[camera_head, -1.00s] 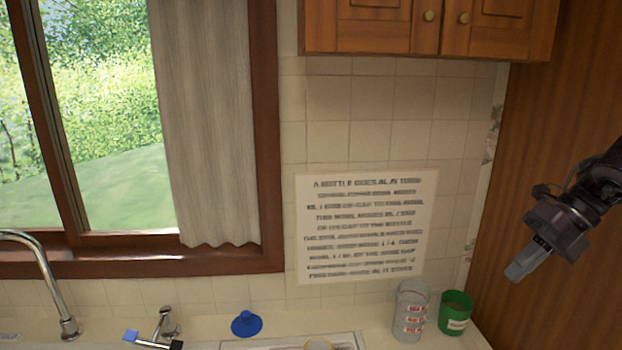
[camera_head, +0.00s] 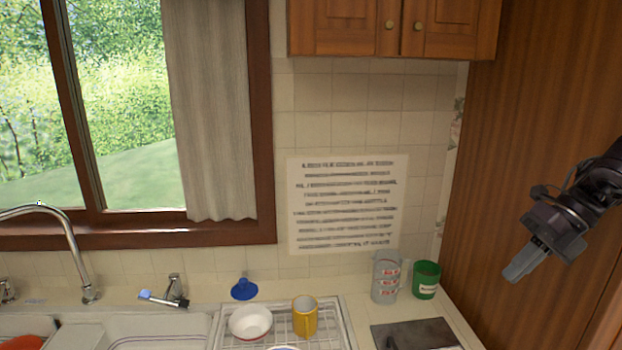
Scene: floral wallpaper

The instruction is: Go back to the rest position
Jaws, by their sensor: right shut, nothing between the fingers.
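My right gripper (camera_head: 524,262) is raised at the right side of the head view, in front of the brown wood panel. Its fingers are shut with nothing between them and point down and to the left. It is apart from the counter and everything on it. My left gripper is not in view.
Below is a counter with a dish rack (camera_head: 340,332) holding a white bowl (camera_head: 250,322) and a yellow mug (camera_head: 305,316). A clear measuring cup (camera_head: 386,278), a green cup (camera_head: 426,279), a blue funnel-shaped thing (camera_head: 243,289) and a faucet (camera_head: 72,245) stand nearby. Wooden cabinets (camera_head: 350,27) hang above.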

